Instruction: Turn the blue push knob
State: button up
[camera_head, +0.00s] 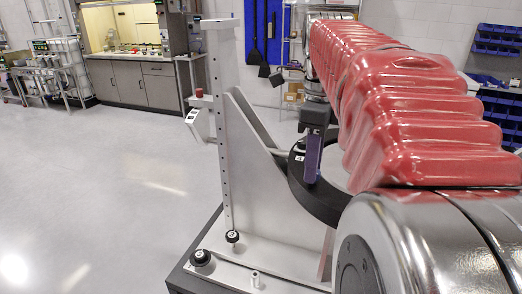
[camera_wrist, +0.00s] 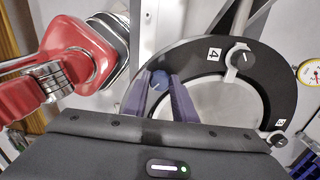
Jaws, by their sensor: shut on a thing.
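The blue push knob (camera_wrist: 160,80) shows in the wrist view as a small round blue piece on the upper left of a black ring. My gripper (camera_wrist: 153,84) has two purple fingers, and they are shut on the knob, one on each side of it. In the head view my gripper (camera_head: 313,157) points down at the black ring (camera_head: 316,200) of the fixture. The knob itself is hidden there behind the fingers.
A black-handled clamp (camera_wrist: 241,58) sits on the ring beside a label "4" (camera_wrist: 214,54). In the head view a grey upright post (camera_head: 224,130) stands left of the ring, with black knobs (camera_head: 201,257) on the base. Floor further left is clear.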

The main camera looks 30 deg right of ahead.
jog(key=shift+w+m, duration=0.15)
jog(key=shift+m, duration=0.25)
jog(key=o, duration=1)
jog(key=shift+o, duration=0.2)
notch_tip(320, 180, up, 14)
jog(key=shift+f, duration=0.15)
dwell(0.3)
dwell(0.5)
